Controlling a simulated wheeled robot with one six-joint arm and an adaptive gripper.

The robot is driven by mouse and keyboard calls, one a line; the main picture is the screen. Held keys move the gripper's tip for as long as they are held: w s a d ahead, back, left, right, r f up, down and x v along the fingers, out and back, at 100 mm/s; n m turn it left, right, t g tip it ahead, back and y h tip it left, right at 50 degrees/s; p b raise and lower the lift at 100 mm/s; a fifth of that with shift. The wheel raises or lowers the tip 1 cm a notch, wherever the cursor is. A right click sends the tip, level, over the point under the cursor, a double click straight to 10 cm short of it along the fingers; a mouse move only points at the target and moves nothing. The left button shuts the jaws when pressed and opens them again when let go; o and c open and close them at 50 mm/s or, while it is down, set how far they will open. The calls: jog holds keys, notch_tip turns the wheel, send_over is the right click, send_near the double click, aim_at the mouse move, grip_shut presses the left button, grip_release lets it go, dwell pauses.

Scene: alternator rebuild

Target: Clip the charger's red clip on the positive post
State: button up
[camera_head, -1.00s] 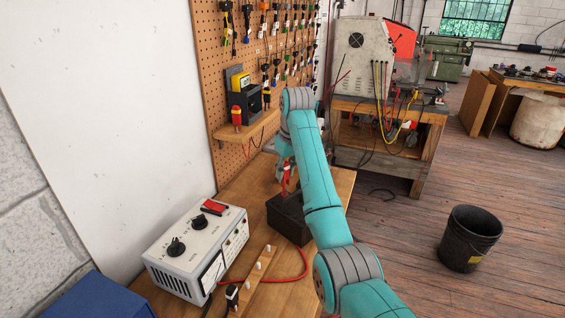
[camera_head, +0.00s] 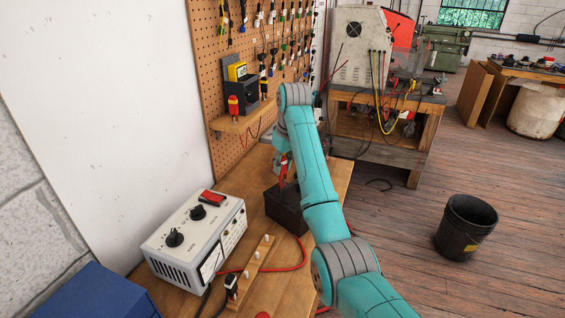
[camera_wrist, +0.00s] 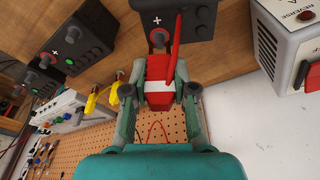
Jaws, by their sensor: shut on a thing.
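My gripper (camera_wrist: 160,72) is shut on the red clip (camera_wrist: 158,68), which has a white band and a red cable rising past it. In the wrist view the clip's front end is close to the round grey positive post (camera_wrist: 157,37) beside a "+" mark on the black battery (camera_wrist: 178,14). I cannot tell whether they touch. In the head view the battery (camera_head: 287,210) stands on the bench, and the red clip (camera_head: 283,171) is just above it. My arm partly hides my gripper, and the post is not clear there.
A grey control box (camera_head: 195,235) with knobs and a red switch stands left of the battery. A pegged wooden strip (camera_head: 252,266) holds a black clip (camera_head: 231,285). A red cable (camera_head: 300,256) loops across the bench (camera_head: 333,178). A pegboard (camera_head: 208,75) stands behind.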

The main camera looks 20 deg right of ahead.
jog(key=shift+f, duration=0.5)
jog(key=o, duration=0.9)
jog(key=shift+r, duration=0.1)
